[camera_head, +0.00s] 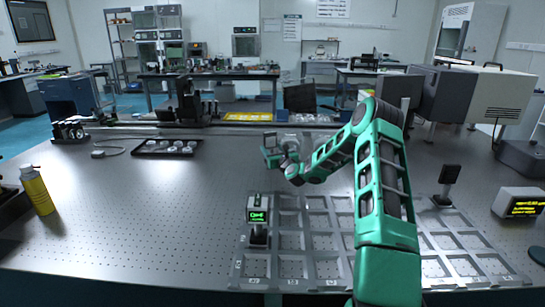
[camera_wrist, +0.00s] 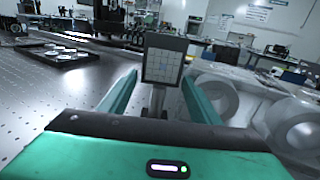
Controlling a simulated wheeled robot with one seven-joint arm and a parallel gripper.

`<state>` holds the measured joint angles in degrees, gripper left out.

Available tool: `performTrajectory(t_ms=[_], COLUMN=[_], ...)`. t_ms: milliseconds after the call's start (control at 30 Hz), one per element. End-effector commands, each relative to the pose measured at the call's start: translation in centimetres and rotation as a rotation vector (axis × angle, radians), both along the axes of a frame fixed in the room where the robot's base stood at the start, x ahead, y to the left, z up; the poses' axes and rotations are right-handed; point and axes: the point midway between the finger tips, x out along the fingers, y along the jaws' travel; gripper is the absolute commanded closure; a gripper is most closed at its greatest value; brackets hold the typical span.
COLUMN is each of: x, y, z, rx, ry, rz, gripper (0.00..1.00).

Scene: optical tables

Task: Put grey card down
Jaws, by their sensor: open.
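A grey card (camera_wrist: 163,66) with a grid of lines and a dark frame stands upright on a short post (camera_wrist: 157,100) in the wrist view. My gripper (camera_wrist: 158,82) is open, with one green finger on each side of the post and gaps visible between. The post's foot is hidden behind my gripper's body. In the head view the card (camera_head: 271,146) is small, at my gripper (camera_head: 284,158) over the middle of the table. I cannot tell there whether its base touches the tabletop.
A black post-mounted piece (camera_head: 447,183) stands at right. A yellow bottle (camera_head: 37,190) stands far left; a black tray (camera_head: 140,148) lies behind. The table's left middle is clear.

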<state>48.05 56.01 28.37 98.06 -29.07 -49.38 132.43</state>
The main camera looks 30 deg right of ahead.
Motion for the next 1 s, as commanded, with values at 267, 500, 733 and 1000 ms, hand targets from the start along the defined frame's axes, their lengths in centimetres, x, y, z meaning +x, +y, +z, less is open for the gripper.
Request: performTrajectory(t_ms=[267,500,733,1000], x=[-4.8,-9.1,-11.1,-11.2], y=[0.8,1.7,2.1,4.1], z=[-0.1,0.0,0.0,0.5], rx=[0.003,0.003,0.001,-0.099], ry=[0.003,0.003,0.001,0.048], rz=[-0.004,-0.002,-0.002,0.058], gripper=[0.43,0.43,0.43,0.43])
